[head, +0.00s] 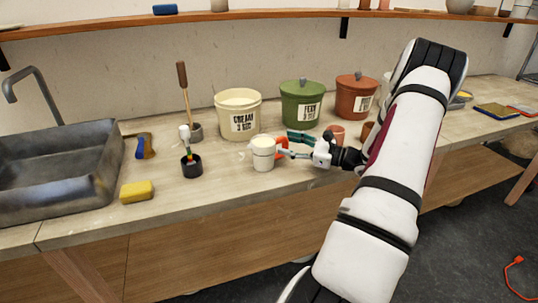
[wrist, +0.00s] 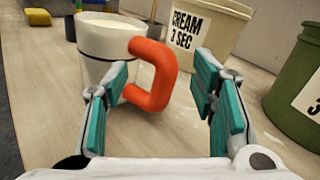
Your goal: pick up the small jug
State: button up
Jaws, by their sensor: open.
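The small jug (head: 262,155) is white with an orange handle and stands upright near the front of the counter in the head view. In the wrist view the jug (wrist: 106,42) is at the upper left, and its orange handle (wrist: 170,72) reaches toward me. My gripper (head: 288,146) comes in from the right of the jug. In the wrist view my gripper (wrist: 160,100) is open, with its teal-padded fingers on either side of the handle. I cannot tell whether either finger touches the handle or the jug.
Behind stand a cream bucket (head: 238,114), a green lidded pot (head: 302,103) and a terracotta pot (head: 356,97). Left of the jug are a black cup with a brush (head: 191,166), a yellow sponge (head: 137,192) and a sink (head: 60,170). A small terracotta cup (head: 335,134) is near my gripper.

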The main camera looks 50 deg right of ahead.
jog(key=shift+c, duration=0.4)
grip_shut()
jog(key=shift+r, duration=0.1)
